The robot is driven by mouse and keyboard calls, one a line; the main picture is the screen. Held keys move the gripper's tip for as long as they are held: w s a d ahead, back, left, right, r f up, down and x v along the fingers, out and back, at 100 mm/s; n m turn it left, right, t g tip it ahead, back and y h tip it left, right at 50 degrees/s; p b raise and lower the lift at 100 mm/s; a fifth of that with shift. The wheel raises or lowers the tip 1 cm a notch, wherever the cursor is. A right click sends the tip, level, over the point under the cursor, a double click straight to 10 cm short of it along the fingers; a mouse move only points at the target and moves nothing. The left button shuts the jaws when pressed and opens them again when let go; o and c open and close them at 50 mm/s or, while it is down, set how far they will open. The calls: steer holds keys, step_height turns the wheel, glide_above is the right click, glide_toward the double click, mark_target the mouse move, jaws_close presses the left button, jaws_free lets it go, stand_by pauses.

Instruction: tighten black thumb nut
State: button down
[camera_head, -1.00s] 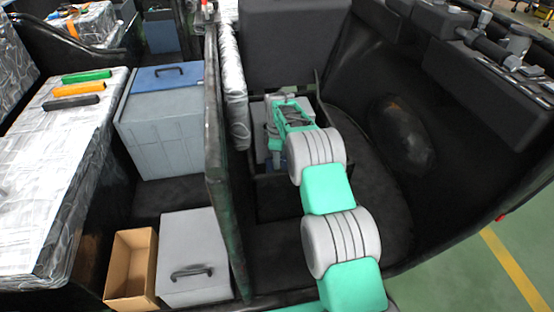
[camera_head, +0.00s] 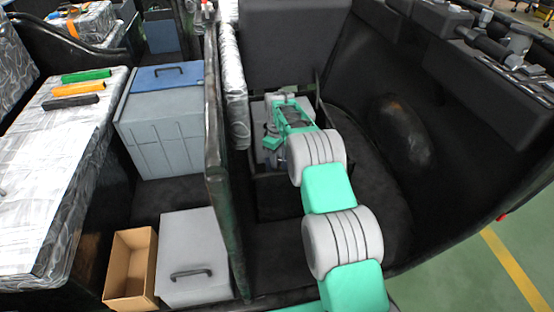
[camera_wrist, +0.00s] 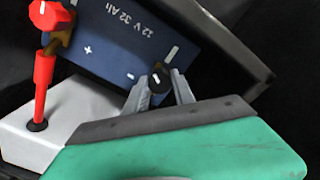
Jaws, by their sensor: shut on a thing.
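The black thumb nut (camera_wrist: 157,76) is small and round with a pale mark on top. It sits at the minus terminal of the blue battery (camera_wrist: 120,45), which is printed "12 V 32 Ah". In the wrist view, my gripper (camera_wrist: 161,85) has its grey fingers on both sides of the nut and is shut on it. At the plus terminal is a red thumb nut (camera_wrist: 50,14), with a red cable end (camera_wrist: 43,85) below it. In the head view, my gripper (camera_head: 280,130) is down in the dark compartment, and the nut cannot be made out.
Dark walls of the compartment (camera_head: 287,188) enclose the battery closely. A black partition (camera_head: 214,180) stands to its left. Beyond that are a grey-blue box (camera_head: 165,135), a smaller grey box (camera_head: 192,245) and an open cardboard box (camera_head: 130,265).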

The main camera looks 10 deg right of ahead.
steer(key=m, duration=0.6)
steer(key=shift+m, duration=0.3)
steer(key=m, duration=0.5)
stand_by(0.4)
steer(key=c, duration=1.3)
jaws_free()
steer(key=shift+c, duration=0.2)
step_height(320, 180, up, 8)
steer(key=shift+f+p, duration=0.1)
steer(key=shift+p, duration=0.25)
